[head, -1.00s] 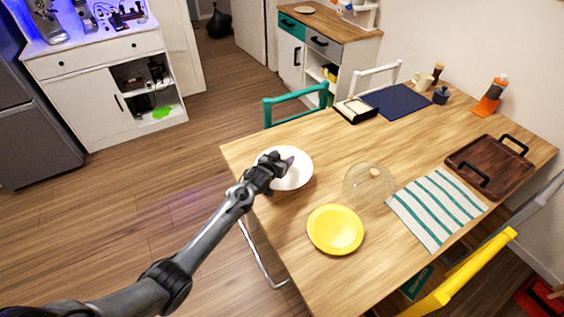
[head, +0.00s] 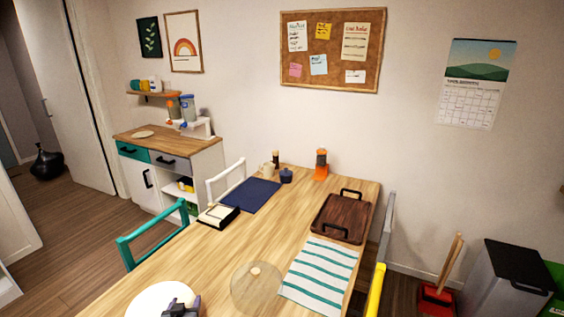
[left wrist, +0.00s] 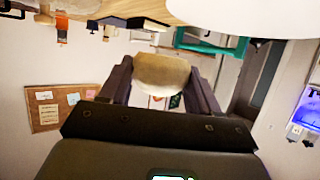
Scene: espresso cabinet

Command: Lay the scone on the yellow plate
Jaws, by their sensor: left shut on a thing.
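The scone (left wrist: 160,74) is tan and shows in the left wrist view between the two dark fingers of my left gripper (head: 181,306). The gripper is shut on it. In the head view this gripper is at the bottom edge, over the white plate (head: 147,301), and the scone cannot be made out there. The white plate also shows in the left wrist view (left wrist: 255,16), apart from the scone. The yellow plate is outside both current views. My right gripper is not in view.
A clear dome (head: 256,289) with a knob stands on the wooden table (head: 222,252), right of the white plate. Beyond it lie a striped cloth (head: 318,272), a brown tray (head: 340,219), a navy mat (head: 250,195) and a black-edged box (head: 218,215). A teal chair (head: 150,240) stands left.

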